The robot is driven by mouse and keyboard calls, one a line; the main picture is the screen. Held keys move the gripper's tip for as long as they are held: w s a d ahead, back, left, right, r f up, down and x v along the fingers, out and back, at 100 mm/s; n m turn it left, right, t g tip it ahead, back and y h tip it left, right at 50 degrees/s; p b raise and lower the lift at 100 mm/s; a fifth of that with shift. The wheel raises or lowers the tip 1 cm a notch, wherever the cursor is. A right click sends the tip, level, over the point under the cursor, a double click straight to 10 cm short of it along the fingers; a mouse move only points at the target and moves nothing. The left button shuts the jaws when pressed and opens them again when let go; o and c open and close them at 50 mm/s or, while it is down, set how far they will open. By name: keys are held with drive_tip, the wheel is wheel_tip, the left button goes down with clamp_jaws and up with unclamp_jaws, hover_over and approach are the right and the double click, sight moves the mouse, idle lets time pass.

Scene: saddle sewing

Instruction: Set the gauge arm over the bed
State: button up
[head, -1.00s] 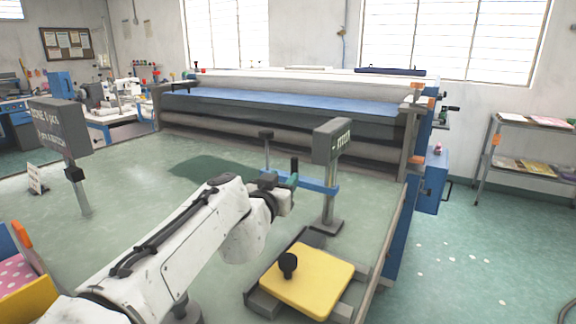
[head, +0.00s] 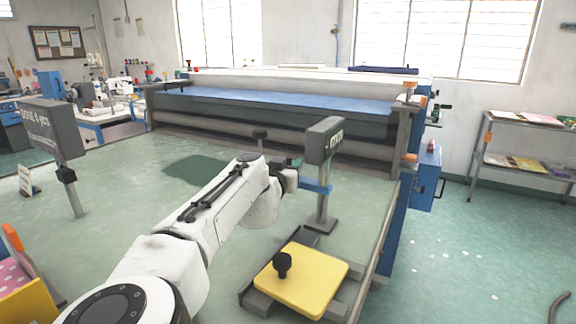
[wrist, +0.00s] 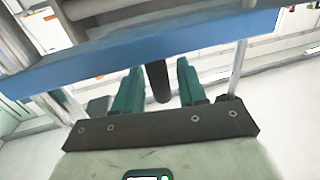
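The blue gauge arm (head: 317,188) reaches left from a grey post with a sign box, in the head view. Its left part is hidden behind my gripper (head: 293,172). In the wrist view the blue bar (wrist: 130,55) crosses the top of the picture. A black upright handle (wrist: 158,82) stands between the two green fingers of my gripper (wrist: 160,88). The fingers are apart, with a narrow gap showing beside the handle. A yellow plate (head: 303,280) with a black knob lies in a grey frame in front of the post; I cannot tell whether this is the bed.
A signed post (head: 52,130) stands at the left of the green table (head: 130,190). A long roller machine (head: 280,105) stands along the back. A pink dotted piece and a yellow box (head: 28,305) are at the lower left. The table's middle is clear.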

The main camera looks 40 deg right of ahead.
clamp_jaws()
idle(0.5)
